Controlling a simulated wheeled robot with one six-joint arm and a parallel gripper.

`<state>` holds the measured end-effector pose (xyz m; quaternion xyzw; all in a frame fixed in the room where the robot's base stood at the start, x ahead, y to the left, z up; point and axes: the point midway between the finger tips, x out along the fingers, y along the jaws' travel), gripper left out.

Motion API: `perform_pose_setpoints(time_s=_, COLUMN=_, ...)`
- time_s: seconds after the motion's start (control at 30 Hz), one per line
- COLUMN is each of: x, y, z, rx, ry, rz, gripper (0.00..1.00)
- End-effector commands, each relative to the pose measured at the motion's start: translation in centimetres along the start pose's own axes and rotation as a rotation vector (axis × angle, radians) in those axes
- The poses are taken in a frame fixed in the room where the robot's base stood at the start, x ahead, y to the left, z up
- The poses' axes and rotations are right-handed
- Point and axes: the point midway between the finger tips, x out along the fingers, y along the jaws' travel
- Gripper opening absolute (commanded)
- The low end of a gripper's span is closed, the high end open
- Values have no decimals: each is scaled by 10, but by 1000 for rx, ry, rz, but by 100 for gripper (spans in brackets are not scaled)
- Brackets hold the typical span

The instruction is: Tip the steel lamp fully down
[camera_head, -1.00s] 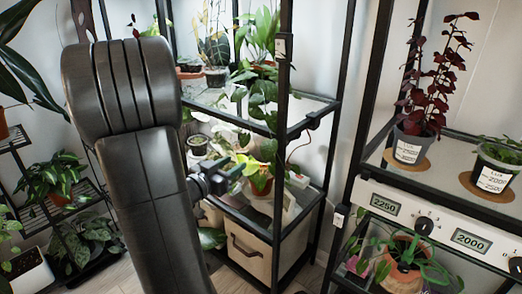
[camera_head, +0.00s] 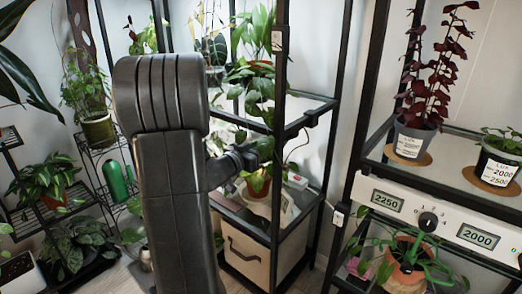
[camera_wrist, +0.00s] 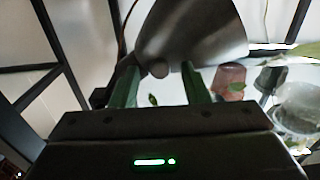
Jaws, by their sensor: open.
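The steel lamp's grey metal shade (camera_wrist: 190,28) fills the top middle of the wrist view, with a small round knob (camera_wrist: 159,69) at its lower edge. My gripper (camera_wrist: 161,84) is open, its two green fingers apart on either side of that knob. I cannot tell whether they touch the shade. In the head view my gripper (camera_head: 262,150) is at the middle shelf unit, among leaves, and its fingertips are hard to make out. The lamp is not clearly visible there; my arm and the plants hide much of that shelf.
A potted plant (camera_head: 258,184) stands just below my gripper. Black shelf posts (camera_head: 280,120) rise close to its right. A fabric bin (camera_head: 250,258) sits below. The right shelf holds a red-leaved plant (camera_head: 440,75), lux displays (camera_head: 386,202) and a dial (camera_head: 428,221).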

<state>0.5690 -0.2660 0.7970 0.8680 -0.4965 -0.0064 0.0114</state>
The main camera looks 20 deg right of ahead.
Motion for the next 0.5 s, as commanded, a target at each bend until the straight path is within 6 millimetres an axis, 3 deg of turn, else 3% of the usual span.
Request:
perform_pose_setpoints(time_s=0.37, x=6, y=0, z=0, rx=0, ry=0, rz=0, gripper=42)
perform_pose_setpoints(time_s=0.5, x=6, y=0, z=0, rx=0, ry=0, rz=0, gripper=14)
